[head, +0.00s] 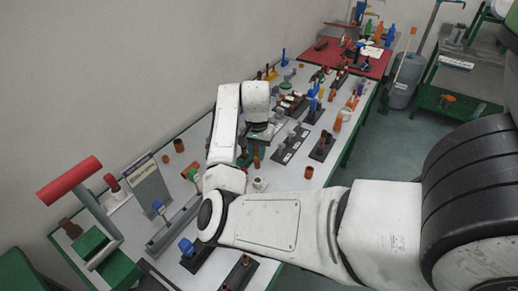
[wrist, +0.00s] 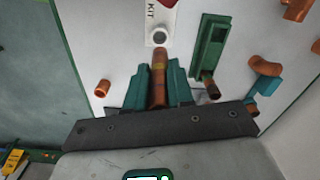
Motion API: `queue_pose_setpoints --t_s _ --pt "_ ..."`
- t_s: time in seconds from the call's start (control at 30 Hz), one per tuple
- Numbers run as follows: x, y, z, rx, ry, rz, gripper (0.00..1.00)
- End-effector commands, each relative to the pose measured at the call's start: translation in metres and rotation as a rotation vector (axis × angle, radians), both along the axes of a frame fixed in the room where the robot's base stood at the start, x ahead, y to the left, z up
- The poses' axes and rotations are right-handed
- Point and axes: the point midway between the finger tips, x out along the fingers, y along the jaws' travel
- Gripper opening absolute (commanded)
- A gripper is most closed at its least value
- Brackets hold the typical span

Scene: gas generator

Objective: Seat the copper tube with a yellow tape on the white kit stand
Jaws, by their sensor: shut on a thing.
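In the wrist view my gripper (wrist: 158,72) has its teal fingers shut on a copper tube (wrist: 158,76) with a yellow tape band. The tube points away from the palm. Its far end appears right below the white kit stand (wrist: 159,37), a round white piece with a grey centre beside a "KIT" label. I cannot tell whether tube and stand touch. In the head view my gripper (head: 257,140) is over the table beyond my forearm, its fingers small and partly hidden. I cannot clearly make out the held tube or stand there.
In the wrist view a green holder (wrist: 208,45) stands right of the gripper, with copper fittings (wrist: 265,67) farther right. A short copper tube (wrist: 103,88) is at left. In the head view the long white table (head: 300,190) is crowded with stands; a red mat (head: 378,65) covers its far end.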

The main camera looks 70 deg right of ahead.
Motion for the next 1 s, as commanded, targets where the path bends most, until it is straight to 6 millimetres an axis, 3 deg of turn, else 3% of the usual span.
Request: queue_pose_setpoints --t_s 0.37,1.0 --pt "-0.001 0.0 0.003 0.001 0.002 -0.001 0.0" --pt "-0.001 0.0 -0.053 0.002 0.001 0.0 0.0"
